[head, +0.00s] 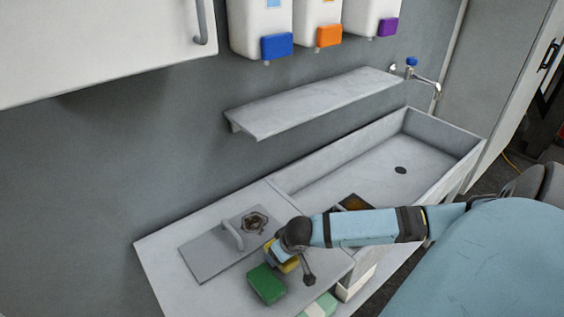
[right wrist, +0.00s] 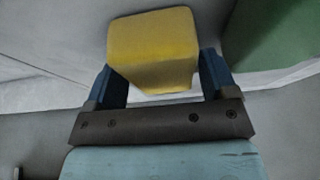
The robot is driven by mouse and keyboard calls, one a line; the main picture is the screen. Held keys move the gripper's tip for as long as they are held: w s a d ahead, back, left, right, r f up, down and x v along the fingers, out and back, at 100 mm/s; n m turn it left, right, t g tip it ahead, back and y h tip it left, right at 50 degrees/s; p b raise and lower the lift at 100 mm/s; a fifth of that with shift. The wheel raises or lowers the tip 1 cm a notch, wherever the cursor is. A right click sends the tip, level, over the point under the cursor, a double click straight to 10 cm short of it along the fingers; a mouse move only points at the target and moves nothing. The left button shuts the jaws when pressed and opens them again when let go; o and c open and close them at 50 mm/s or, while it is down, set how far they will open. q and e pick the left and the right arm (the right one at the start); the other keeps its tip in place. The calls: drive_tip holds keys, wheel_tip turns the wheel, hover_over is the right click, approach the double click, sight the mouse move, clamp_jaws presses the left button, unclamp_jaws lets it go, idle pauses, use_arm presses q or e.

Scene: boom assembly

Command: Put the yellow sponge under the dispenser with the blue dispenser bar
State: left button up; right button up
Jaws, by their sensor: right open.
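The yellow sponge (head: 289,265) lies on the counter, partly hidden by my right gripper (head: 290,255) in the head view. In the right wrist view the yellow sponge (right wrist: 153,42) sits between the two blue fingers of my right gripper (right wrist: 165,68). The fingers are open on either side of it; I cannot tell whether either touches it. The white dispenser (head: 258,18) with the blue dispenser bar (head: 277,45) hangs on the wall, leftmost of three, above a grey shelf (head: 310,103). My left gripper is not in view.
A green sponge (head: 266,284) lies close to the yellow one. A grey board with a handle (head: 207,258) lies to the left. Dispensers with orange (head: 329,36) and purple (head: 388,27) bars hang alongside. The shelf top is clear. A sink (head: 365,165) with a tap (head: 428,82) is behind.

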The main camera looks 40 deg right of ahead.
drive_tip(key=shift+w+f, duration=0.1)
drive_tip(key=shift+f, duration=0.1)
drive_tip(key=c, duration=0.7)
drive_tip(key=shift+r, duration=0.15)
drive_tip(key=shift+c, duration=0.2)
wheel_tip(320, 180, up, 20)
drive_tip(key=w+a+f+n, duration=0.1)
drive_tip(key=w+a, duration=0.2)
drive_tip(key=a, duration=1.1)
drive_tip(key=shift+w+a+f, duration=0.15)
drive_tip(key=shift+w+a, duration=0.1)
drive_tip(key=shift+w, duration=0.15)
